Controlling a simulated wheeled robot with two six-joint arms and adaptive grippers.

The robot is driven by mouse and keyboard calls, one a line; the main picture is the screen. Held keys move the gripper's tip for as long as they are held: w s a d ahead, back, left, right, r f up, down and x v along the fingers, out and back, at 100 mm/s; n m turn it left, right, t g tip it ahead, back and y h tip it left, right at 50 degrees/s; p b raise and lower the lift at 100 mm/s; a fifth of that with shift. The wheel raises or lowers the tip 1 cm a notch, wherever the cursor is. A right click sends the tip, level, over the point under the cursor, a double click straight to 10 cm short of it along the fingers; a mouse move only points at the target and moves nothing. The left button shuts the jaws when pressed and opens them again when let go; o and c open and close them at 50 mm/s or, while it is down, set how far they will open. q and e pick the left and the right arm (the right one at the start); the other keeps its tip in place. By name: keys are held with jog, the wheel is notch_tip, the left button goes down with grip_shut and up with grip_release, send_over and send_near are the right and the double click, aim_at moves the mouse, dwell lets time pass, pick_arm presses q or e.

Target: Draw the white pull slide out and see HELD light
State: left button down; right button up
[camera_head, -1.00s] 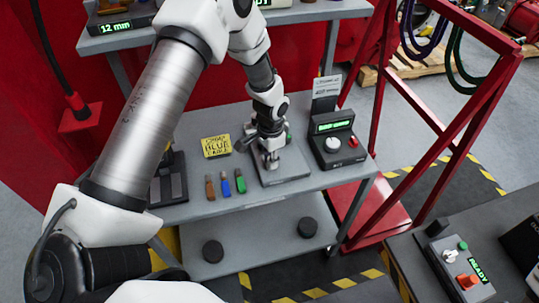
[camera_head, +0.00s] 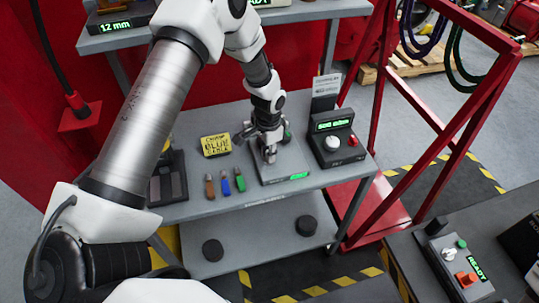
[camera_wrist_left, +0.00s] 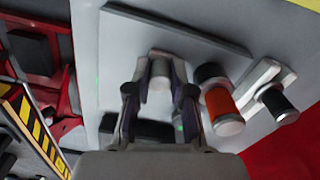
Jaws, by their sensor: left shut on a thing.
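My left gripper (camera_head: 268,156) is at the grey plate unit (camera_head: 293,160) on the table. In the left wrist view the left gripper (camera_wrist_left: 160,100) has its two fingers on either side of a pale cylindrical knob of the white pull slide (camera_wrist_left: 159,74), and is shut on it. In the head view my fingers mostly hide the slide. A small green light strip (camera_head: 299,176) is lit on the plate's front edge; its lettering is too small to read. My right gripper is not in view.
A dark control box (camera_head: 335,148) with a green display and a red button stands right of the plate. Blue, brown and green-handled pieces lie left, beside a yellow note (camera_head: 216,145). An orange cylinder (camera_wrist_left: 222,105) is close beside my fingers. A red frame rises at the right.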

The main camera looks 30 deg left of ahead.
pick_arm(q)
jog(key=shift+w+a, duration=0.1)
jog(key=shift+a, duration=0.05)
jog(key=c, duration=0.9)
grip_release()
jog(key=shift+c, duration=0.2)
jog(key=shift+w, duration=0.1)
notch_tip(320, 180, up, 12)
jog(key=shift+f, duration=0.1)
